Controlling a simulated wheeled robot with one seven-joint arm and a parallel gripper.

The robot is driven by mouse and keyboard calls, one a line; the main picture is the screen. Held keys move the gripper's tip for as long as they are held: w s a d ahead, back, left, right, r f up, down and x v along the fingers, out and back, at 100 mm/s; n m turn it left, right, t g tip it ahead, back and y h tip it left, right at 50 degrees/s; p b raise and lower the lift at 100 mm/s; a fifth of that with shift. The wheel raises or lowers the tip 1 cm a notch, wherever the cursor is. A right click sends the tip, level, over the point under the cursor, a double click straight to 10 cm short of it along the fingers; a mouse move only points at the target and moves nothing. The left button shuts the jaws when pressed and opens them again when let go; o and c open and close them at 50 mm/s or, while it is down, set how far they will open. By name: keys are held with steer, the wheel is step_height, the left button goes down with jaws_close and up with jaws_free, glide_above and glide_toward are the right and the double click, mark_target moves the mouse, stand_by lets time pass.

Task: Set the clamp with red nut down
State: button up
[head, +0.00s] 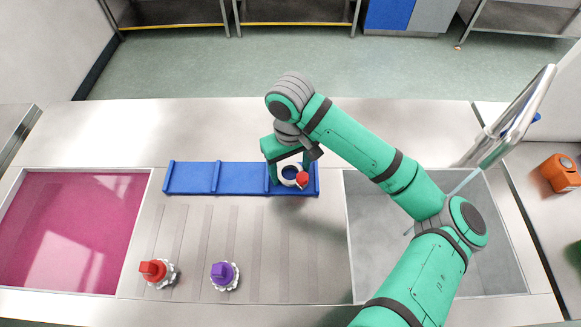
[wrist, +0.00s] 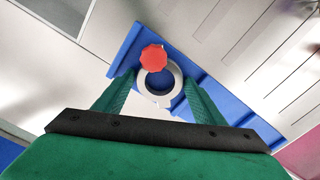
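The clamp with red nut is a white ring (head: 284,181) with a red nut (head: 303,179) on its side. In the wrist view, the ring (wrist: 171,98) lies between my gripper's two green fingers, with the red nut (wrist: 153,58) beyond the fingertips. My gripper (head: 289,171) is closed around the ring, over the right end of the blue tray (head: 195,178). The tray also shows behind the clamp in the wrist view (wrist: 222,98). I cannot tell whether the clamp touches the tray floor.
A red-topped piece (head: 153,270) and a purple-topped piece (head: 224,275) stand on the grooved counter in front. A pink-floored basin (head: 70,235) is at left, and a grey sink (head: 385,260) with a tall faucet (head: 510,115) at right. The tray's left sections are empty.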

mark_target(290, 173)
steer(key=shift+r, duration=0.15)
step_height(290, 173, up, 8)
steer(key=shift+f, duration=0.25)
stand_by(0.3)
steer(key=shift+s, duration=0.1)
stand_by(0.4)
